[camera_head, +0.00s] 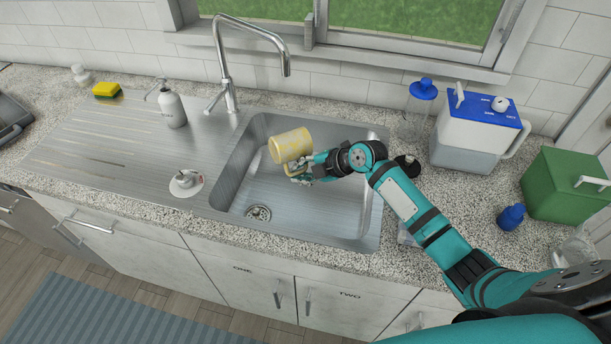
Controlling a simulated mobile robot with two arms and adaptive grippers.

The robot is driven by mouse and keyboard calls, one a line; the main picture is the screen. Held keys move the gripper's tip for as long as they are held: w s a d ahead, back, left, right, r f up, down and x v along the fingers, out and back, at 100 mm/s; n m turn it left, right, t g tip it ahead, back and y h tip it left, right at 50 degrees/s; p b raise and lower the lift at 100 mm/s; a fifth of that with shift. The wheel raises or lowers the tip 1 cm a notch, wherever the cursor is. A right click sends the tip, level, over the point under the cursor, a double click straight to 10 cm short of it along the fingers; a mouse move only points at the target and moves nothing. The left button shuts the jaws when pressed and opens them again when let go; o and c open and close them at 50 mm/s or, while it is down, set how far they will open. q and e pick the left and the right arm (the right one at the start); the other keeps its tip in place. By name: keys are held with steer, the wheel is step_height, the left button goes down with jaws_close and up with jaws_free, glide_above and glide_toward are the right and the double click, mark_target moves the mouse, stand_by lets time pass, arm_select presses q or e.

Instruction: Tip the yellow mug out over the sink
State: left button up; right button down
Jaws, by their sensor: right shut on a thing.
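The yellow mug (289,146) is in the head view over the sink basin (330,215). It is tipped onto its side, with its mouth end toward the left. My right gripper (298,172) comes in from the right and is shut on the mug, at its lower right side near the handle. The fingers are small in view and partly hidden against the mug. No liquid can be made out coming from the mug. The round drain (258,213) shows at the basin's near left. My left gripper is not in view.
The faucet (229,62) arches behind the basin. A soap bottle (172,107), a yellow sponge (106,89) and a white-handled plug (186,182) are to the left. A blue-lidded container (470,135) and a green box (567,184) stand on the right counter.

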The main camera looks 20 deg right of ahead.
steer(key=a+m+y+b, duration=0.1)
steer(key=b, duration=0.2)
steer(key=shift+f+y, duration=0.15)
steer(key=shift+y, duration=0.25)
steer(key=shift+s+a+y+b, duration=0.1)
steer(key=shift+a+y+b, duration=0.15)
steer(key=shift+b, duration=0.25)
steer(key=shift+r, duration=0.2)
stand_by(0.3)
